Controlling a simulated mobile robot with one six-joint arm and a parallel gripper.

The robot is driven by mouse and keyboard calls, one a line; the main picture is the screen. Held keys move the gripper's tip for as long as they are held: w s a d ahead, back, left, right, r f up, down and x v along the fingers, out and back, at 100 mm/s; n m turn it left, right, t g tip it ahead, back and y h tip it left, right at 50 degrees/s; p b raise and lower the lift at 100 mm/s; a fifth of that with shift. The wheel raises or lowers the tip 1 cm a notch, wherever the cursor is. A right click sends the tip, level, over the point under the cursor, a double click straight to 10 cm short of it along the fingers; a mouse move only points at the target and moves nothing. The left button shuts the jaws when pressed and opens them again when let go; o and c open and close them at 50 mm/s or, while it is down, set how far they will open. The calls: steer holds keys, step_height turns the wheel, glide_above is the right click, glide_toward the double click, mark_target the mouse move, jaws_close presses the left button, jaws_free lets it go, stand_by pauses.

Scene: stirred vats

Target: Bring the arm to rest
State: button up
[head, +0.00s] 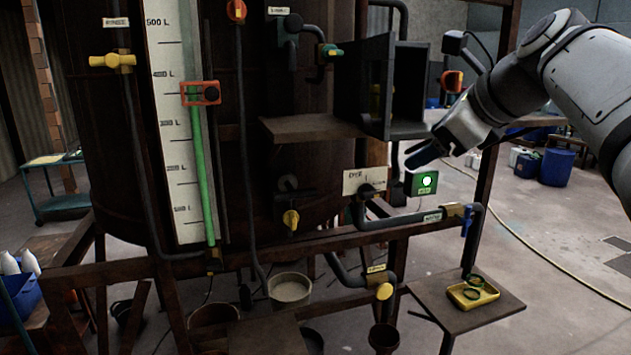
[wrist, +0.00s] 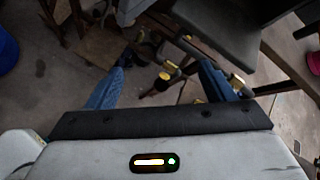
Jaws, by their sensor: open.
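My gripper (head: 428,150) hangs at the end of my arm at the right of the head view. Its blue fingers point left, in front of the frame by the vat. In the wrist view the two blue fingers (wrist: 168,88) stand wide apart with nothing between them. The gripper is open and empty. A green box with a lit white button (head: 425,183) sits just below the fingers in the head view. I cannot tell how far the fingers are from it in depth.
A dark vat (head: 265,130) with a level scale (head: 175,130) and pipes fills the left and middle. An open dark box (head: 408,90) stands on a shelf left of my gripper. A yellow tray (head: 456,303) with green rings lies on a low shelf. Open floor (head: 560,260) lies right.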

steer(key=s+a+f+n+g+h, duration=0.1)
steer(key=s+f+n+g, duration=0.1)
steer(key=s+f+n, duration=0.4)
steer(key=s+a+f+n+g+h+b, duration=0.1)
steer(key=s+f+n, duration=0.5)
steer(key=f, duration=1.1)
steer(key=s+a+f+n+g+h, duration=0.1)
steer(key=s+f+n, duration=0.5)
steer(key=f+n, duration=0.6)
steer(key=shift+n+g+h+b, duration=0.35)
steer(key=shift+g+h, duration=0.45)
steer(key=shift+g, duration=0.2)
steer(key=shift+a, duration=0.1)
steer(key=shift+c, duration=0.4)
